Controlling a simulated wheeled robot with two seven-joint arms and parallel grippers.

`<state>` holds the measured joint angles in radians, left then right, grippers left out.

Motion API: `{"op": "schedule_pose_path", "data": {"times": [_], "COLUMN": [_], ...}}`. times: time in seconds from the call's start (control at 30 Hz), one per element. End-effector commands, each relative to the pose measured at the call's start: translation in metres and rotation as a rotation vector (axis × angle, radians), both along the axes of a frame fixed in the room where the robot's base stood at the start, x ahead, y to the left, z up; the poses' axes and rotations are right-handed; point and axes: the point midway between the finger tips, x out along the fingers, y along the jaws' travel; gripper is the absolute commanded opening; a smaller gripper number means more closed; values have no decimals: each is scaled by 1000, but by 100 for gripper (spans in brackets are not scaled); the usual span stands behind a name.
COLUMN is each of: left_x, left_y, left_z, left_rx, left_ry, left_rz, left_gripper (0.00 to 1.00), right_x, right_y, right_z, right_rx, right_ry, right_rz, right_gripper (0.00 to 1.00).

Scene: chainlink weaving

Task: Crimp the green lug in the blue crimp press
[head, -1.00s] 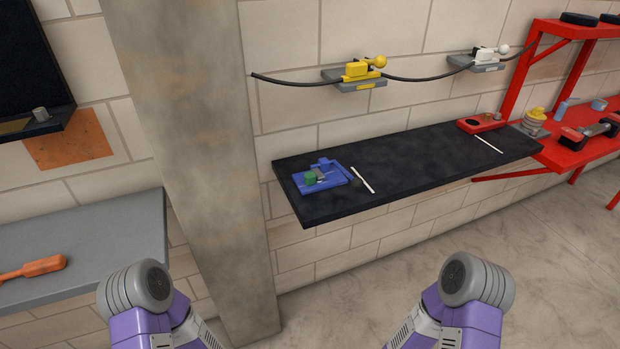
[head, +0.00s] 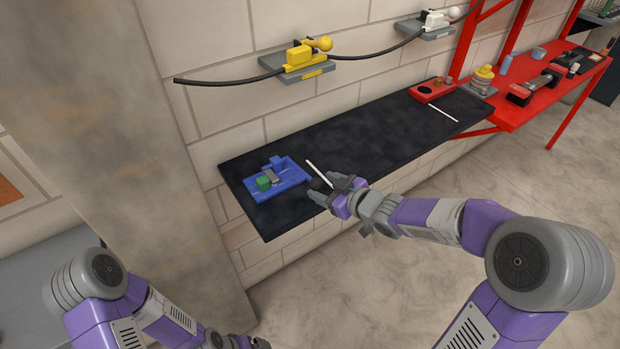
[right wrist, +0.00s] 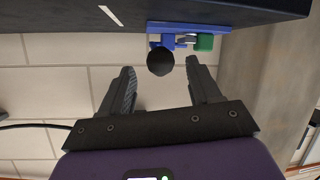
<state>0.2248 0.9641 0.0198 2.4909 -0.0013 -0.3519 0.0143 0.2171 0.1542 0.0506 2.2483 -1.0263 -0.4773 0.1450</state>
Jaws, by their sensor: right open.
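The blue crimp press (head: 291,176) sits at the left end of the dark shelf. The green lug (head: 263,183) is a small green block on the press, beside a grey metal part. In the right wrist view the press (right wrist: 165,27) and green lug (right wrist: 204,42) are at the top. A round black knob (right wrist: 160,61) shows in front of the press. My right gripper (head: 320,187) is open just right of the press. In its wrist view the knob appears between the spread fingers, with no visible contact. My left gripper (head: 256,343) is barely visible at the bottom edge.
The dark shelf (head: 360,135) carries a white strip (head: 320,173) beside the press and a red fixture (head: 430,90) farther right. A yellow clamp (head: 301,56) and a white clamp (head: 435,21) hold a black cable on the wall. A concrete pillar (head: 110,150) stands left.

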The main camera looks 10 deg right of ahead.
Motion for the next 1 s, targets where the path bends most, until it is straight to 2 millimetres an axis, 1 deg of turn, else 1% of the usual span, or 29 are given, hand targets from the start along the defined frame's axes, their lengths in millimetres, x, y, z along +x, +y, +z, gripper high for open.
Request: {"op": "schedule_pose_path", "data": {"times": [0.03, 0.1, 0.3, 0.43, 0.7, 0.73, 0.77, 1.0], "left_x": [0, 0, 0, 0, 0, 0, 0, 0], "left_y": [0, 0, 0, 0, 0, 0, 0, 0], "left_z": [-7, -12, -22, -24, -23, -23, -23, -23], "left_rx": [0, 0, 0, 0, 0, 0, 0, 0], "left_ry": [0, 1, 0, 0, 0, 0, 0, 0], "left_rz": [0, 0, 0, 0, 0, 0, 0, 0], "left_gripper": [96, 96, 96, 96, 96, 96, 96, 96], "right_x": [7, 17, 40, 47, 49, 49, 49, 49], "right_y": [5, 10, 21, 25, 25, 25, 25, 25], "right_z": [-7, -13, -22, -24, -24, -24, -24, -24], "right_rx": [2, 2, 1, 3, 2, 2, 2, 3], "right_ry": [1, 3, 4, 4, 5, 5, 5, 4], "right_rz": [3, 3, 2, 0, -1, -1, -1, -1], "right_gripper": [62, 62, 62, 62, 62, 61, 56, 19]}}
